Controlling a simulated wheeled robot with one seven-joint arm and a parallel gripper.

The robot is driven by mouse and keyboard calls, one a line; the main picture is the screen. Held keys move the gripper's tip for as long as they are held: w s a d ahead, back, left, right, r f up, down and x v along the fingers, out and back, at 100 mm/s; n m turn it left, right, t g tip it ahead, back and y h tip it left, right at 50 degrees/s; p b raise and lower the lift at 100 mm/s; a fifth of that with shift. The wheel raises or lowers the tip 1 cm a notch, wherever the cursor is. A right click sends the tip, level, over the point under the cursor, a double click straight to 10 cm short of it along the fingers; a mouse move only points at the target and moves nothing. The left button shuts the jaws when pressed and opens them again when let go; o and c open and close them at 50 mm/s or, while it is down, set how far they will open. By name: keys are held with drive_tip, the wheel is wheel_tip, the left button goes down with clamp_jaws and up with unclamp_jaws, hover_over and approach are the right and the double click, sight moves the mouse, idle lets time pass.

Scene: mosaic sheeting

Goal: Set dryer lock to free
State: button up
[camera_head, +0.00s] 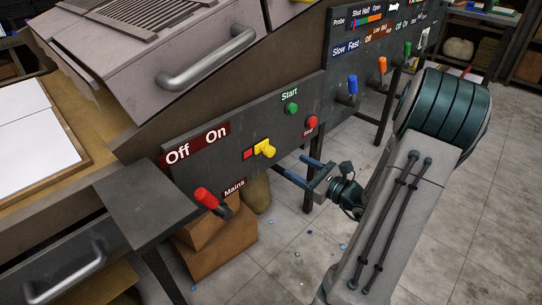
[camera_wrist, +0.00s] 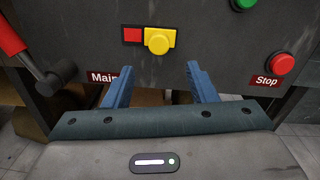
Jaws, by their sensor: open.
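No label reading dryer lock is legible in either view. A yellow knob (camera_head: 265,149) with a red square (camera_head: 248,154) beside it sits on the lower dark panel (camera_head: 225,168); the knob also shows in the wrist view (camera_wrist: 158,41). My gripper (camera_head: 296,167) is open and empty, with its blue fingers pointing at the panel. In the wrist view, the fingertips (camera_wrist: 160,70) appear just below the yellow knob, one on each side, and apart from it. On the upper panel, blue (camera_head: 352,86), orange (camera_head: 382,66) and green (camera_head: 407,49) levers stand under small labels.
A red lever (camera_head: 207,198) marked Mains is at the lower panel's left end. Green Start (camera_head: 291,108) and red Stop (camera_head: 311,123) buttons are near the gripper. A grey handle (camera_head: 208,60) juts out above. Boxes (camera_head: 218,240) stand below; the tiled floor at right is open.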

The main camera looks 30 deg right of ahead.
sight(272, 153)
drive_tip(key=b+x, duration=0.2)
drive_tip(key=x, duration=0.9)
